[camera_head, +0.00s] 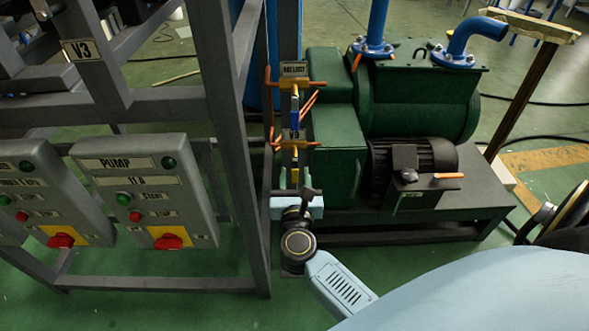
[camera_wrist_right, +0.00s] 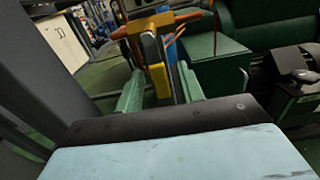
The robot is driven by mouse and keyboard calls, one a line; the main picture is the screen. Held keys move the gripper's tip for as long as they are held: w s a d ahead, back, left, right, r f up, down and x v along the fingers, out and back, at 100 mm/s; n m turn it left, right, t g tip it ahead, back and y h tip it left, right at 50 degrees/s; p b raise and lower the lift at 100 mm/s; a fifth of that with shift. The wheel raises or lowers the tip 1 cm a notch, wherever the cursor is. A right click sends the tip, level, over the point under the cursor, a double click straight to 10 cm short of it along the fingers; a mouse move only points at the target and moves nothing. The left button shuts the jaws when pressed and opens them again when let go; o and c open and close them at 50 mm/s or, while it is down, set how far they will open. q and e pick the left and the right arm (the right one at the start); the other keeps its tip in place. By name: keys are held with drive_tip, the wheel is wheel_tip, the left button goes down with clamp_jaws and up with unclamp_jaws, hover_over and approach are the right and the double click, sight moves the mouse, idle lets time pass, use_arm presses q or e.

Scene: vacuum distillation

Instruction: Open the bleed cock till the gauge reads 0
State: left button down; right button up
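A post with valves and orange levers stands left of the green pump, under a plate reading BALLAST (camera_head: 293,69). The upper lever (camera_head: 290,83) and the lower lever (camera_head: 293,144) lie across the post. I see no bleed cock label and no readable gauge, so I cannot tell which valve is the bleed cock. My right gripper (camera_head: 293,175) points at the lower valve. In the right wrist view its greenish fingers (camera_wrist_right: 160,85) stand apart, one on each side of a yellow block (camera_wrist_right: 160,78), below an orange lever (camera_wrist_right: 165,22). My left gripper is out of view.
The green pump (camera_head: 420,95) with a black motor (camera_head: 425,158) stands on a dark base to the right. A grey frame (camera_head: 232,120) is close on the left. It carries a PUMP control box (camera_head: 150,200) with a red knob. Orange hoses run beside the valves.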

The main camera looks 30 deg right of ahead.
sight(295, 176)
drive_tip(key=shift+x, duration=1.55)
drive_tip(key=shift+a, duration=0.1)
clamp_jaws()
